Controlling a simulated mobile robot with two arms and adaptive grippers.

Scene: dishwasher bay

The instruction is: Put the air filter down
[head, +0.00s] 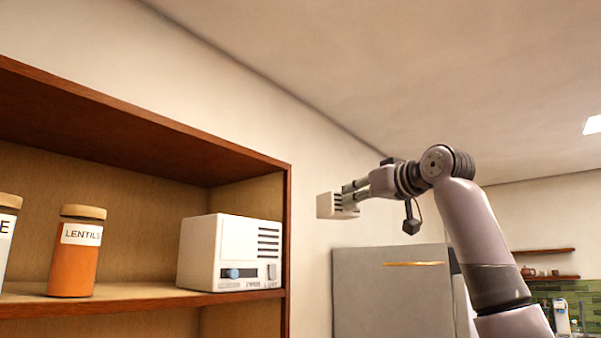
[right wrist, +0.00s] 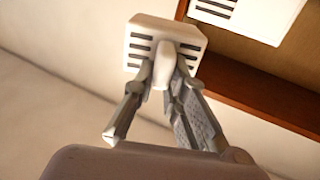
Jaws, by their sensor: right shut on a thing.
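The air filter is a small white block (head: 336,206) with dark slots, held up in the air to the right of the wooden shelf in the head view. My right gripper (head: 355,190) is shut on it. In the right wrist view the fingers close on a pale tab of the air filter (right wrist: 138,32), whose slotted face shows. It is clear of any surface. A white box-shaped appliance (head: 202,250) with side vents, a blue knob and a front panel stands at the shelf's right end; part of it shows in the right wrist view (right wrist: 265,15). My left gripper is not in view.
The wooden shelf (head: 140,301) also holds a jar labelled lentils (head: 75,265) and a partly cut-off jar (head: 6,240). Its right side panel (head: 287,240) stands between the appliance and my gripper. A grey cabinet-like block (head: 385,295) stands below my arm.

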